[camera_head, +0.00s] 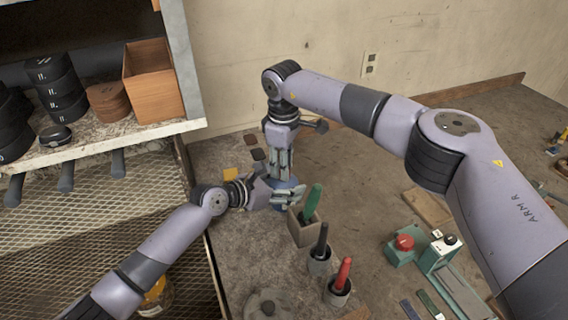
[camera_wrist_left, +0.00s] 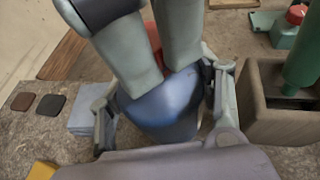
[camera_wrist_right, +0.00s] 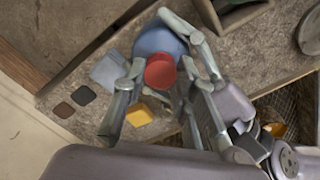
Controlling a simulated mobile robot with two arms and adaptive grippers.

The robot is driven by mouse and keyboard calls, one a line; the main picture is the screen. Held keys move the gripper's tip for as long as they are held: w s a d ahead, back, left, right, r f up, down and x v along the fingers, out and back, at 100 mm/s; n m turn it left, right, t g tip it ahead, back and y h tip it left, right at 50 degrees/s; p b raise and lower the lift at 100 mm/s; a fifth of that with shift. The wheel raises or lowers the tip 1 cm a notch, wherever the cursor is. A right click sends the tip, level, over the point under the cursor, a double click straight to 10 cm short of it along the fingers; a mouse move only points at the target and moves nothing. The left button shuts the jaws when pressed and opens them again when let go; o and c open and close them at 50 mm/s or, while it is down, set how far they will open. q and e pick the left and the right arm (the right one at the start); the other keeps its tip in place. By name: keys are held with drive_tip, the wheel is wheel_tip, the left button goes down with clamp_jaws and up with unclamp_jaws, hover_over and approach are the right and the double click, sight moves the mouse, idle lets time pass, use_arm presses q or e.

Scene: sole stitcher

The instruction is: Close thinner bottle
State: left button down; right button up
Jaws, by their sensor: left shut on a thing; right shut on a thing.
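The thinner bottle (camera_head: 287,184) is blue and stands upright on the bench. It also shows in the left wrist view (camera_wrist_left: 165,108) and the right wrist view (camera_wrist_right: 156,42). My left gripper (camera_head: 284,195) is shut around the bottle's body from the side. My right gripper (camera_head: 281,174) points down from above, its fingers on either side of the red cap (camera_wrist_right: 160,71). The cap is over the bottle's top and also shows behind the right fingers in the left wrist view (camera_wrist_left: 153,38). Whether the cap is seated on the neck is hidden by the fingers.
A square holder with a green-handled tool (camera_head: 303,227) stands close right of the bottle. Cups with black (camera_head: 320,258) and red (camera_head: 340,285) handles stand nearer. A yellow block (camera_head: 231,174) and small dark pads lie left. A shelf (camera_head: 120,140) stands at left.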

drive_tip(key=shift+m, duration=0.6)
drive_tip(key=o, duration=0.7)
drive_tip(key=shift+c, duration=0.2)
drive_tip(key=shift+r, duration=0.15)
drive_tip(key=shift+r, duration=2.15)
drive_tip(key=shift+c, duration=0.3)
